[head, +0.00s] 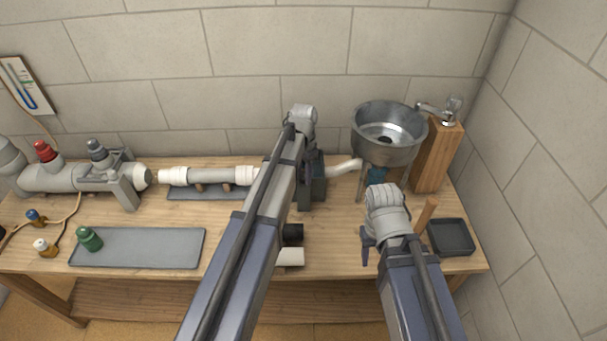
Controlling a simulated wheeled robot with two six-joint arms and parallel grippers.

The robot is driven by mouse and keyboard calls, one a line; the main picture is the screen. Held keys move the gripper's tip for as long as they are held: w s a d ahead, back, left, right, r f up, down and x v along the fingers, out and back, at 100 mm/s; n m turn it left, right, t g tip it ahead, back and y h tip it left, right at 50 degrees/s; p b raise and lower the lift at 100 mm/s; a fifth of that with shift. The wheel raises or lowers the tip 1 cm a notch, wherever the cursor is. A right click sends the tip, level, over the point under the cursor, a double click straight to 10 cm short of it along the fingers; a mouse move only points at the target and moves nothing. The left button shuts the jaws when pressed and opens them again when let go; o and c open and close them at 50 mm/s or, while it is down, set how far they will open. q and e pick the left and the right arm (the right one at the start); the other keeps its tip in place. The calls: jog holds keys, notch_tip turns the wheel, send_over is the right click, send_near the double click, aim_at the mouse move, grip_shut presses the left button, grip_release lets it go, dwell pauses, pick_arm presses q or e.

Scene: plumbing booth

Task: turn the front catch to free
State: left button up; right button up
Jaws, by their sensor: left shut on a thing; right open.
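A dark upright fitting (318,186) stands at the middle of the bench, between the white pipe (215,176) and the bent white spout (345,166). I cannot make out the front catch or its position; my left arm covers much of this spot. My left gripper (304,168) points down at the dark fitting, mostly hidden behind its own wrist. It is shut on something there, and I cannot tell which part. My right gripper (370,246) is open, over the bench in front of the metal basin, with its fingers partly hidden by its arm.
A metal basin (388,137) and a wooden post (436,158) with a tap stand at the back right. A black tray (451,237) lies at the right. A grey mat (150,248) with a green cap (89,239) lies front left. Grey valve piping (70,178) is at the left.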

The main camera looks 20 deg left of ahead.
pick_arm(q)
grip_shut()
jog(key=shift+n, duration=0.4)
jog(key=n, duration=0.3)
jog(key=shift+n, duration=0.4)
jog(key=n, duration=0.4)
jog(key=shift+n, duration=0.3)
jog(key=n, duration=0.4)
jog(key=shift+n, duration=2.5)
